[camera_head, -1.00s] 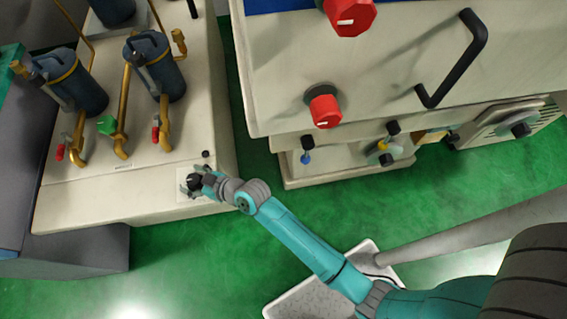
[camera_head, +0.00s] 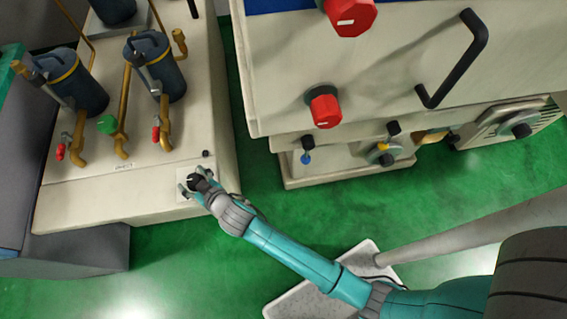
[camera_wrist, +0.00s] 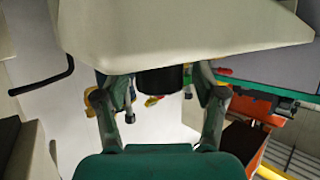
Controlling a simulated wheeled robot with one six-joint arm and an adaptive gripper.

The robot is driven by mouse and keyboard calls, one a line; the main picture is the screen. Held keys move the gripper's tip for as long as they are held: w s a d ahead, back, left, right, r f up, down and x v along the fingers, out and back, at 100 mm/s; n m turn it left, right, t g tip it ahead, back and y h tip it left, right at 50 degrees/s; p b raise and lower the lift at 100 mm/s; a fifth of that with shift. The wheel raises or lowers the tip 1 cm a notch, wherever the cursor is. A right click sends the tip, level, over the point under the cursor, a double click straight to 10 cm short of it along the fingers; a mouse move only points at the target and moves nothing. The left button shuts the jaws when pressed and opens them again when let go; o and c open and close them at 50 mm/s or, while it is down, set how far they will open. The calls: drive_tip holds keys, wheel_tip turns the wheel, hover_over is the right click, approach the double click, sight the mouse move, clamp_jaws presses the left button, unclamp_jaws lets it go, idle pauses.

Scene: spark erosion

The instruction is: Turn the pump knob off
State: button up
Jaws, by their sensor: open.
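A black knob (camera_head: 200,182) sits on a pale square plate at the front right corner of the cream pump cabinet (camera_head: 90,205). In the wrist view the black knob (camera_wrist: 160,80) sticks out from a cream surface. My gripper (camera_head: 197,186) is at the knob in the head view, with its fingers around it. In the wrist view my gripper (camera_wrist: 158,92) is open, with one finger on each side of the knob and visible gaps between. The knob's pointer and marking cannot be read.
A small black button (camera_head: 206,154) is just behind the knob. Blue-grey filter canisters (camera_head: 76,85), brass pipes and red valve handles (camera_head: 156,134) stand further back. A large cream machine (camera_head: 300,75) with red knobs (camera_head: 325,110) is to the right. Green floor lies between.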

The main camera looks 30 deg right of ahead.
drive_tip(key=shift+m+t+h, duration=0.3)
drive_tip(key=shift+m+h, duration=0.5)
drive_tip(key=shift+h, duration=0.1)
